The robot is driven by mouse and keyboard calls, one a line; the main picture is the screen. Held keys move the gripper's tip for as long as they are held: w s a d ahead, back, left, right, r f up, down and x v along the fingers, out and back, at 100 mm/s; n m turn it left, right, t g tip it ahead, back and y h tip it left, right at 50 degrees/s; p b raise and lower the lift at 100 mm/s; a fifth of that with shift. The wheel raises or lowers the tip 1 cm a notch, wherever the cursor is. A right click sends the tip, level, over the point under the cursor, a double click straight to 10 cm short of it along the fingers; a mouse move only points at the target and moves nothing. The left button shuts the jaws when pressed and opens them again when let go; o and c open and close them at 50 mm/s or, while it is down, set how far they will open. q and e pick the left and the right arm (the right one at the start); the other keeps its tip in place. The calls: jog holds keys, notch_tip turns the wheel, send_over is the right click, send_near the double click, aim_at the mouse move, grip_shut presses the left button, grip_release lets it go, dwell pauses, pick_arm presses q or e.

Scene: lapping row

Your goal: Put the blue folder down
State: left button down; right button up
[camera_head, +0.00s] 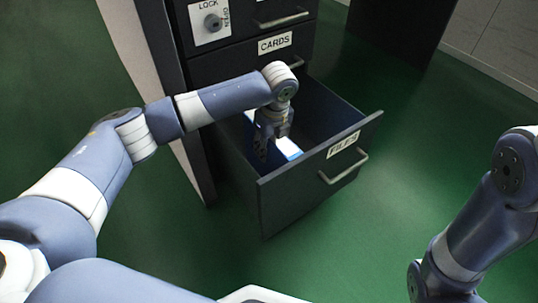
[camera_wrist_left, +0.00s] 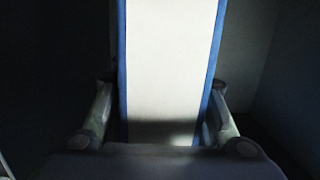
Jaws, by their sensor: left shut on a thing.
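The blue folder (camera_head: 290,148) shows in the head view as a white and blue strip inside the open FILES drawer (camera_head: 300,196). My left gripper (camera_head: 265,150) reaches down into this drawer and is shut on the folder. In the left wrist view the folder (camera_wrist_left: 170,70) is a pale panel with blue edges, between the two fingers of my left gripper (camera_wrist_left: 165,130). The folder's lower part is hidden, so I cannot tell whether it touches the drawer floor. My right gripper is out of view; only my right arm shows at the right.
The dark cabinet has a CARDS drawer (camera_head: 262,46), shut, above the open one. A LOCK/OPEN plate (camera_head: 210,22) is higher up. The FILES drawer front has a metal handle (camera_head: 345,170). Green floor (camera_head: 400,120) is clear to the right.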

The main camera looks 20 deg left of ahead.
pick_arm(q)
notch_tip(320, 180, down, 3)
jog(key=shift+r+b, duration=0.1)
jog(key=shift+b, duration=0.7)
jog(key=c, duration=1)
grip_release()
jog(key=shift+f, duration=0.2)
jog(key=shift+r, duration=0.1)
